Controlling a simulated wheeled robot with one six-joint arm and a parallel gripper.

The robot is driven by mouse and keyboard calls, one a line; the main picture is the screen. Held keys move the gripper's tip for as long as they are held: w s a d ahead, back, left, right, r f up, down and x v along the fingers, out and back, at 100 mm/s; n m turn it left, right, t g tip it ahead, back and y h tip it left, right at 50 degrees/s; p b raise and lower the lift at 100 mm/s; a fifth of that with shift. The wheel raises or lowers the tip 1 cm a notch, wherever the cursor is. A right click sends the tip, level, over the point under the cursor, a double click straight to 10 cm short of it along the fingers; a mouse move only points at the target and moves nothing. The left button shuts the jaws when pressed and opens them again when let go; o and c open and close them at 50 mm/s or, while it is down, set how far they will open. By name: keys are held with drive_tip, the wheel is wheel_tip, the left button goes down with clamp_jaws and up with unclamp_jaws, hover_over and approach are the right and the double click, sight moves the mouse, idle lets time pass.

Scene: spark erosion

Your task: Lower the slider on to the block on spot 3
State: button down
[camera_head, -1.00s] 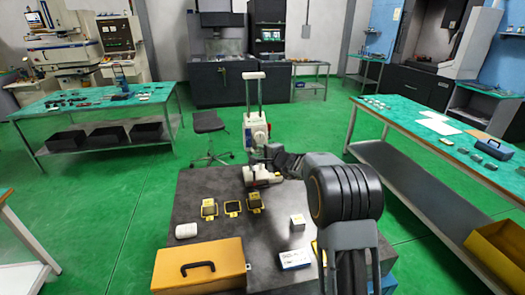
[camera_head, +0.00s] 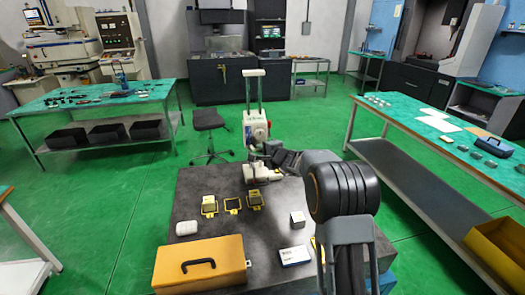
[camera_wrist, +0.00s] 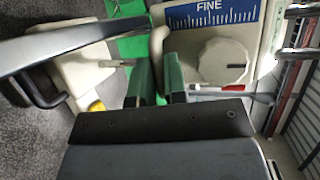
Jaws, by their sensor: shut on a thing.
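The slider (camera_head: 256,127) is a pale housing with a red mark, on twin upright rods (camera_head: 253,91) above a pale base (camera_head: 262,172). My gripper (camera_head: 272,150) reaches it from the right; its fingers are too small to make out there. In the wrist view my gripper (camera_wrist: 157,62) has two green-faced fingers shut around a beige handle beside the slider's white knob (camera_wrist: 222,62) and blue FINE scale (camera_wrist: 212,15). The block on spot 3 (camera_head: 254,198) is dark, in a yellow frame in front of the base. I cannot tell the gap beneath the slider.
On the dark table (camera_head: 265,225) are a white rounded object (camera_head: 187,228), an orange case (camera_head: 200,262), a white cube (camera_head: 298,219) and a white box (camera_head: 294,255).

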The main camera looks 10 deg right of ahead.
drive_tip(key=shift+f+b, duration=2.9)
drive_tip(key=shift+b, duration=2.1)
drive_tip(key=c, duration=1.2)
unclamp_jaws()
drive_tip(key=shift+o, duration=0.2)
drive_tip(key=shift+r, duration=0.1)
drive_tip(key=shift+s, duration=0.1)
drive_tip(key=b+v, duration=0.2)
drive_tip(key=v, duration=1.1)
drive_tip(key=shift+s+d+b, duration=0.2)
drive_tip(key=shift+s+b, duration=0.1)
drive_tip(key=shift+s, duration=0.05)
